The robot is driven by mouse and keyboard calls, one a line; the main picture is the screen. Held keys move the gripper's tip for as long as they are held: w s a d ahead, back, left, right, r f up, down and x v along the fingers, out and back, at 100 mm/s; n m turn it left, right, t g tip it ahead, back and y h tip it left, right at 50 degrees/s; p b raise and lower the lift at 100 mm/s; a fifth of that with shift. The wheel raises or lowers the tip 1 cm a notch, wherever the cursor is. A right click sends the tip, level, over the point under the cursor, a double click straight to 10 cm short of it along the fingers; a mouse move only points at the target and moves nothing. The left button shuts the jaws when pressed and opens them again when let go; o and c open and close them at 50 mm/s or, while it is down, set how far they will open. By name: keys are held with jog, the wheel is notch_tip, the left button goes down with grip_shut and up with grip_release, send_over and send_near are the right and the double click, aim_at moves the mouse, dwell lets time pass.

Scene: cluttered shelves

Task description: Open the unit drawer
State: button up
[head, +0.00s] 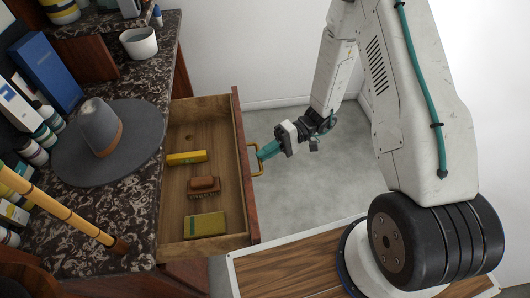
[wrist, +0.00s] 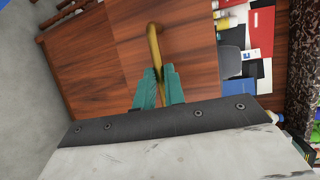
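The unit drawer (head: 240,160) is pulled well out from under the dark stone counter, with its wooden inside showing in the head view. A brass handle (head: 256,160) sits on its front. In the wrist view the reddish wood front (wrist: 110,55) fills much of the picture, and the handle (wrist: 153,42) runs down between the teal fingers. My gripper (head: 263,153) is at the handle, and in the wrist view its fingers (wrist: 158,88) appear closed around the bar. Part of the handle is hidden between the fingers.
Inside the drawer lie a yellow box (head: 186,157), a brown brush (head: 204,188) and an olive book (head: 205,224). A grey hat (head: 100,130), a bamboo stick (head: 60,208) and a white bowl (head: 139,43) are on the counter. Grey floor (head: 310,180) right of the drawer is clear.

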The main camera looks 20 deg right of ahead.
jog(key=o, duration=0.3)
jog(key=shift+o, duration=0.2)
jog(key=v, duration=0.7)
jog(key=shift+w+d, duration=0.15)
jog(key=shift+d, duration=0.2)
jog(key=shift+r, duration=0.1)
